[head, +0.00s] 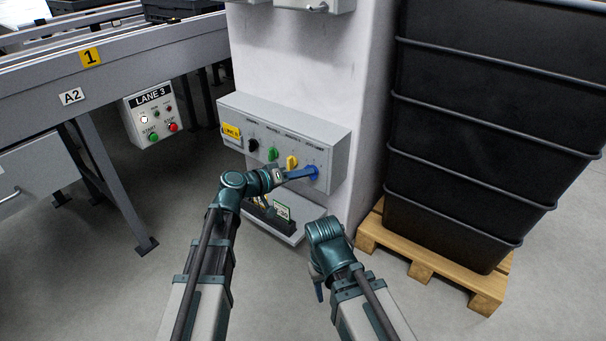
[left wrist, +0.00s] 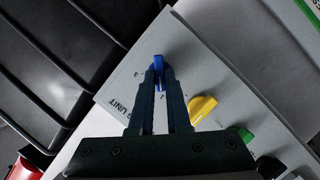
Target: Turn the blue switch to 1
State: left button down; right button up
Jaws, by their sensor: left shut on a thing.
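The blue switch (head: 314,172) is the rightmost knob on the sloped face of a grey control box (head: 341,150) fixed to a pale column. My left gripper (head: 308,173) reaches it from the left and is shut on it. In the left wrist view the blue switch (left wrist: 158,68) stands between the two fingertips (left wrist: 159,78), its tip showing past them. Small marks are printed around it, too small to read surely. My right gripper (head: 318,287) hangs low in front of the column, away from the box; its fingers are mostly hidden.
Yellow (head: 292,162), green (head: 273,154) and black (head: 252,145) knobs sit in a row left of the blue switch. A shelf (head: 297,236) with small items is below. Stacked black crates (head: 480,140) on a pallet (head: 420,262) stand right; a conveyor (head: 130,60) with a LANE 3 box (head: 152,116) is left.

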pick_arm(q)
jog(key=c, duration=0.9)
grip_release()
jog(key=shift+p+v, duration=1.85)
jog(key=shift+v, duration=5.05)
